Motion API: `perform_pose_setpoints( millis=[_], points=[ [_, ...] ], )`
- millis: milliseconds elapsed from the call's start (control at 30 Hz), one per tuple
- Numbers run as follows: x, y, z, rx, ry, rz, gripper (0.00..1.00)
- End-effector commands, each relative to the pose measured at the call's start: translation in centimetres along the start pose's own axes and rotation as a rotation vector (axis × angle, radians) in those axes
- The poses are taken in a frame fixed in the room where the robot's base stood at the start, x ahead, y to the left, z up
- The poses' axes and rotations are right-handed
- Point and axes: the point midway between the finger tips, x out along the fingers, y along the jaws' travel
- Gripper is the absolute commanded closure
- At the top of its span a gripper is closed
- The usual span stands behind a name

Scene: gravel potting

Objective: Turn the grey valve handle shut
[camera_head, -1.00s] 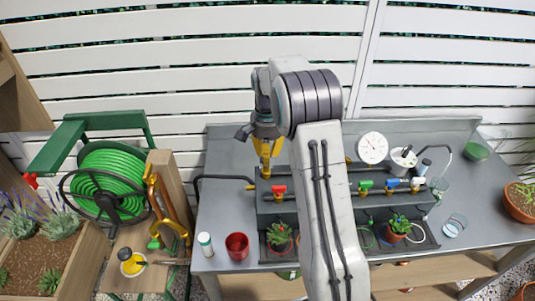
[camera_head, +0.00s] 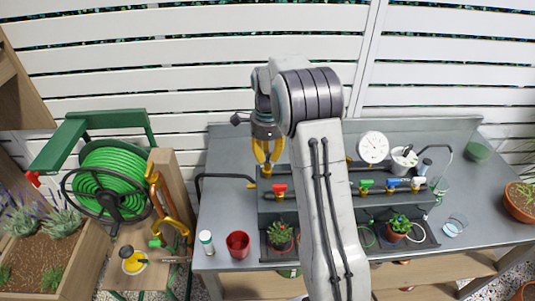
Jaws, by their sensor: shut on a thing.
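My gripper (camera_head: 267,169) points down with its yellow fingers at the left end of the dark valve stand (camera_head: 345,208). The fingers bow apart in the middle and close at the tips on the grey valve handle, which is mostly hidden between them. The fingertips are just behind and left of the red valve handle (camera_head: 279,189). A brass pipe end (camera_head: 251,185) shows to the left of the fingers. My arm covers the middle of the stand.
Green (camera_head: 366,184) and blue (camera_head: 392,184) valve handles sit farther right. A round gauge (camera_head: 373,147) stands behind. Small potted plants (camera_head: 280,234) are in front. A red cup (camera_head: 238,245) and white bottle (camera_head: 207,242) stand front left. The bench's left rear is clear.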

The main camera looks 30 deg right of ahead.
Motion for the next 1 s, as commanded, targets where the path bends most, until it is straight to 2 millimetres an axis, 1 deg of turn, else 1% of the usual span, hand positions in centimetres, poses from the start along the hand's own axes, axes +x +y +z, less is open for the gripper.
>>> perform_pose_setpoints(
  millis=[300, 800, 833, 1000],
  points=[
    [0.15, 0.09, 0.03, 0.091, 0.001, 0.004, 1.0],
    [0.18, 0.1, 0.02, 0.105, 0.001, 0.005, 1.0],
    [0.17, 0.1, 0.02, 0.105, 0.001, 0.005, 0.78],
    [0.11, 0.06, 0.03, 0.104, 0.0, 0.003, 0.63]
  ],
)
